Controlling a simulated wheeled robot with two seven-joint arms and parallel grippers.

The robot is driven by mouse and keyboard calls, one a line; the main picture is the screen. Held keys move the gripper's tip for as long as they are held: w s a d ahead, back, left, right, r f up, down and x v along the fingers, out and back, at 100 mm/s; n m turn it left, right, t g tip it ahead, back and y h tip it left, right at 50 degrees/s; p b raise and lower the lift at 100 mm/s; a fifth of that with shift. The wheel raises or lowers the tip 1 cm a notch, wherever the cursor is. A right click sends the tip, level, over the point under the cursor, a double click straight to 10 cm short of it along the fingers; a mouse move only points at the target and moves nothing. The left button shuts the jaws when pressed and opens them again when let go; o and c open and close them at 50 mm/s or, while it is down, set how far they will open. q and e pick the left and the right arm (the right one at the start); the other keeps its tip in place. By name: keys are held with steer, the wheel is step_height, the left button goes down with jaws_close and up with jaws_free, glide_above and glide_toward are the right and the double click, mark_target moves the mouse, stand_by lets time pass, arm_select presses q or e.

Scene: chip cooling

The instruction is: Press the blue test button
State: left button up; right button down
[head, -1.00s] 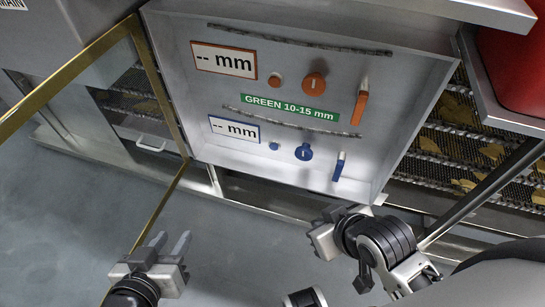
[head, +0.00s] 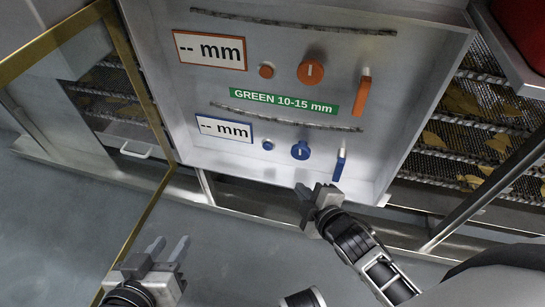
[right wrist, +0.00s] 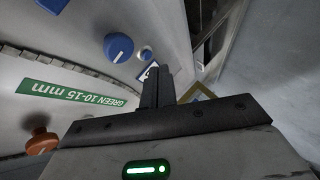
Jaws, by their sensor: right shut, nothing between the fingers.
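The small round blue button (head: 268,146) is on the lower row of the white panel (head: 220,172), between the blue-framed "-- mm" display (head: 225,129) and the blue knob (head: 301,150). My right gripper (head: 303,191) is below and slightly right of the button, apart from it in the head view. Its fingers are shut and empty. In the right wrist view, the shut fingers (right wrist: 157,86) point towards the panel, with the blue button (right wrist: 147,54) just beyond their tips and the blue knob (right wrist: 119,47) to its left. My left gripper (head: 169,246) is open and empty at lower left.
An orange button (head: 266,71), orange knob (head: 311,71) and orange lever (head: 362,92) form the upper row. A blue lever (head: 340,163) is right of the blue knob. A gold-framed door (head: 137,85) stands open at left. The panel box's raised rim surrounds the controls.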

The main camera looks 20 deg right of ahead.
mark_target(263, 146)
arm_select(q)
steer(key=shift+f, duration=0.25)
arm_select(e)
steer(key=n+t+y, duration=0.1)
steer(key=n, duration=0.1)
steer(key=a+n+t+y, duration=0.1)
steer(key=n, duration=0.1)
steer(key=w+f+n+t+y, duration=0.1)
steer(key=n, duration=0.2)
steer(key=shift+a+y, duration=0.3)
steer(key=shift+a, duration=0.1)
arm_select(q)
steer(key=shift+b, duration=0.3)
